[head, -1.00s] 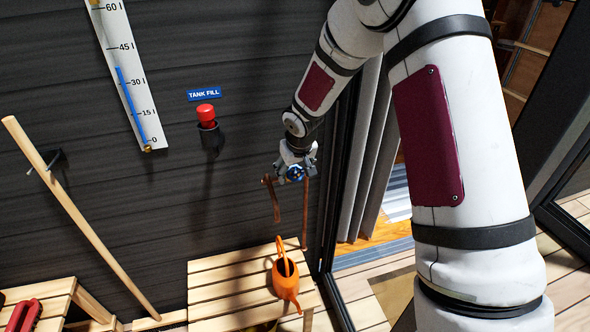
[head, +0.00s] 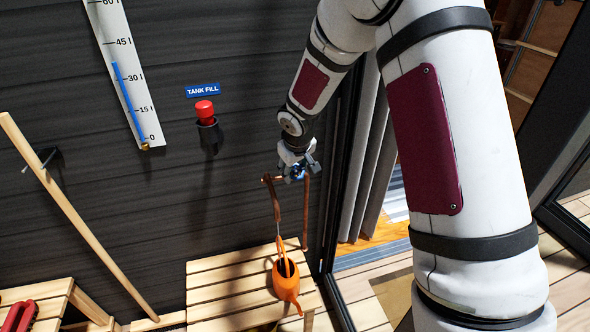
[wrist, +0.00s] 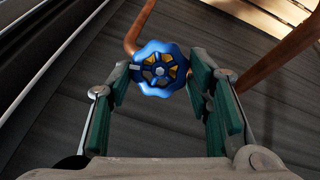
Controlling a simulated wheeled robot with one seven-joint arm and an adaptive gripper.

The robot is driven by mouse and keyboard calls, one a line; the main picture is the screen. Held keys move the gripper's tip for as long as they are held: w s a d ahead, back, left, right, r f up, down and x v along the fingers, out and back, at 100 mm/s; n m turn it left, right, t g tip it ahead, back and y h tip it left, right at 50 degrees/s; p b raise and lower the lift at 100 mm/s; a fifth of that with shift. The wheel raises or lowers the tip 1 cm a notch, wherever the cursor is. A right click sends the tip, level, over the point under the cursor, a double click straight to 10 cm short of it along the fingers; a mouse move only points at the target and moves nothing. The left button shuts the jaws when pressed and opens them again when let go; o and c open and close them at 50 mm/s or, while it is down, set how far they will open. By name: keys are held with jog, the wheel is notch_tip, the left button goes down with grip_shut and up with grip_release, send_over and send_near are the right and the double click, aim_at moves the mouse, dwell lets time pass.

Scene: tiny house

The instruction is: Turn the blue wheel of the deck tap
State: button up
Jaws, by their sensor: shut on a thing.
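The blue wheel (wrist: 160,68) of the deck tap is a round, lobed handwheel with spokes and a pale hub. In the wrist view it sits between the fingertips of my gripper (wrist: 161,80), which is shut on it. The left fingertip meets the rim; a narrow gap seems to show on the right. In the head view my gripper (head: 297,168) partly hides the wheel (head: 297,172). The tap's copper pipe (head: 306,215) rises behind the slatted bench, and its spout (head: 277,200) points down above an orange watering can (head: 287,280).
The slatted wooden bench (head: 225,285) holds the can. On the dark wall are a red TANK FILL button (head: 205,112) and a level gauge (head: 125,80) with a blue column. A wooden pole (head: 75,215) leans at left. A glass door frame (head: 335,200) stands close right of the tap.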

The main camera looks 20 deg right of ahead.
jog(key=n+h+b, duration=0.1)
jog(key=n+b, duration=0.3)
jog(key=shift+a+f+t, duration=0.1)
jog(key=shift+a+t, duration=0.05)
jog(key=shift+t, duration=0.15)
jog(key=shift+n, duration=0.4)
jog(key=o, duration=1.1)
jog(key=shift+o, duration=0.2)
jog(key=shift+s, duration=0.1)
jog(key=v, duration=1.2)
